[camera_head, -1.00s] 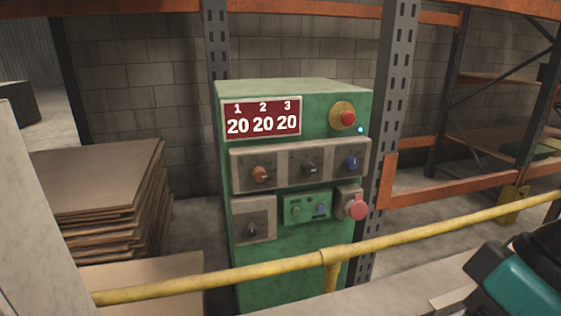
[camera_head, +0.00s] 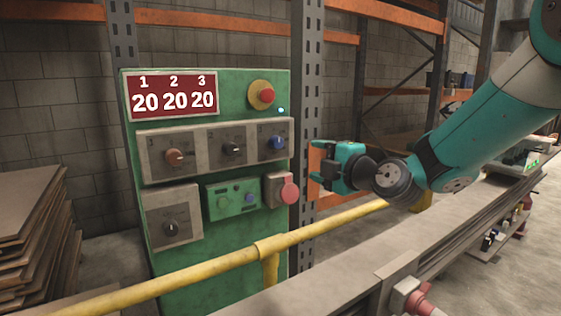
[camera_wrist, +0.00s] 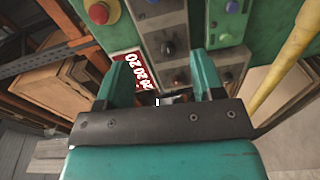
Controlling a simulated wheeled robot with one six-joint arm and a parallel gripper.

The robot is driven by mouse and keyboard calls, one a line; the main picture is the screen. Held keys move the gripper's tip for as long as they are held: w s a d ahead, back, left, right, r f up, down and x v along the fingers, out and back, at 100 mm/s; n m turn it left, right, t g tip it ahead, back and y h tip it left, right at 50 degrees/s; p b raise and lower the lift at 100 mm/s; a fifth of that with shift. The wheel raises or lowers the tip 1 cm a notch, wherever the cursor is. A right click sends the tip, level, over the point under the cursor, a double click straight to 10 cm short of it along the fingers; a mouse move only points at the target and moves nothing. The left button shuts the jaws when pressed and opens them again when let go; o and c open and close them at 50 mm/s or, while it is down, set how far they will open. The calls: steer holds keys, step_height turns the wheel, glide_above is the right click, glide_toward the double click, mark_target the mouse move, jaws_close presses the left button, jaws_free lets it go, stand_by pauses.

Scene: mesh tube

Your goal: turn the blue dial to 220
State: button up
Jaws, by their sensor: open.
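The blue dial (camera_head: 277,143) is the rightmost of three dials in a row on the green control cabinet (camera_head: 215,85). It shows only at the top edge of the wrist view (camera_wrist: 152,2). The red display (camera_head: 174,97) reads 20 under each of 1, 2 and 3. My gripper (camera_head: 316,160) is open and empty, right of the blue dial in the head view and apart from it. In the wrist view my two fingers (camera_wrist: 160,76) are spread, with the cabinet front beyond them.
A yellow rail (camera_head: 190,276) crosses in front of the cabinet. A grey rack post (camera_head: 304,110) stands right of it. Stacked boards (camera_head: 30,230) lie left.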

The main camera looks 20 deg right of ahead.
steer(key=p, duration=0.6)
glide_toward(279, 143)
steer(key=shift+t, duration=0.3)
steer(key=x, duration=0.9)
steer(key=shift+w+a+f, duration=0.1)
steer(key=shift+w+f, duration=0.05)
steer(key=shift+f, duration=0.1)
steer(key=c, duration=0.9)
